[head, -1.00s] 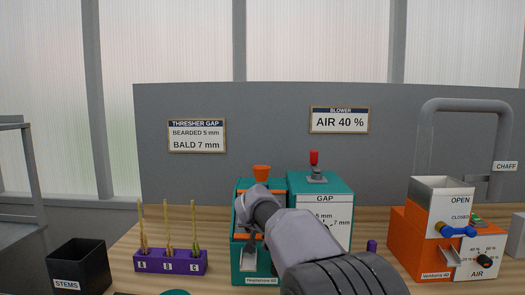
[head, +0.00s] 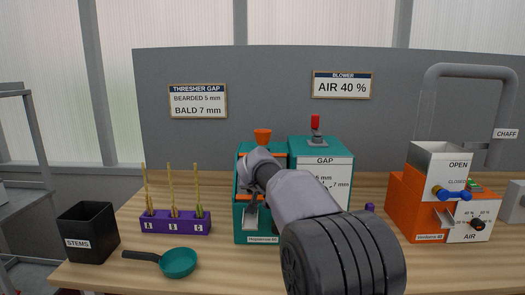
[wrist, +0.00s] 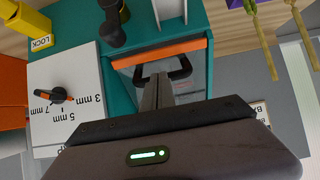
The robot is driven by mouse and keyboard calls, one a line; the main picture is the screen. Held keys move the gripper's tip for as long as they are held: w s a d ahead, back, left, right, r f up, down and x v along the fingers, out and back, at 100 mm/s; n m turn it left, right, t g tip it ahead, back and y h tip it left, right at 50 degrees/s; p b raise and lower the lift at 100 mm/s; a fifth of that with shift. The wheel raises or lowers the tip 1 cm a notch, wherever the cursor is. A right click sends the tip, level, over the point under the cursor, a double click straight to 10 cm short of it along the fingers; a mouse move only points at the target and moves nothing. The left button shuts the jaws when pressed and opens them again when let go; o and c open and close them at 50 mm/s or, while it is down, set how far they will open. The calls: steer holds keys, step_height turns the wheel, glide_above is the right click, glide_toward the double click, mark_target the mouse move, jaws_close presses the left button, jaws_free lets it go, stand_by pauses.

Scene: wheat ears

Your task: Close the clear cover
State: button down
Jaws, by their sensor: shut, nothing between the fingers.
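The teal thresher (head: 246,226) stands mid-table. In the wrist view, its clear cover (wrist: 195,73) shows as a see-through panel with an orange edge strip and a black handle (wrist: 180,66). I cannot tell how far the cover stands open. My gripper (wrist: 160,80) is shut and empty, its fingertips overlapping the handle in the picture. Whether they touch it I cannot tell.
The purple rack (head: 175,227) with wheat ears, a black STEMS bin (head: 88,238) and a teal pan (head: 178,262) stand left. The orange blower (head: 407,213) stands right.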

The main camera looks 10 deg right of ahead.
steer(key=s+d+m+g+b, duration=0.1)
steer(key=s+d+m+g, duration=0.15)
steer(key=s, duration=2.55)
steer(key=s+a+f+g+y, duration=0.1)
steer(key=s+a+f, duration=0.1)
steer(key=s, duration=0.5)
steer(key=s+a+f+y, duration=0.1)
steer(key=s+f, duration=0.3)
steer(key=s, duration=0.4)
steer(key=s+a+f+g+y, duration=0.1)
steer(key=s+a+f+y, duration=0.1)
steer(key=s, duration=0.5)
steer(key=shift+s+a+f+g, duration=0.25)
steer(key=shift+a+f+g, duration=0.1)
steer(key=shift+a+f, duration=0.2)
steer(key=shift+r+n, duration=0.1)
steer(key=shift+n, duration=0.15)
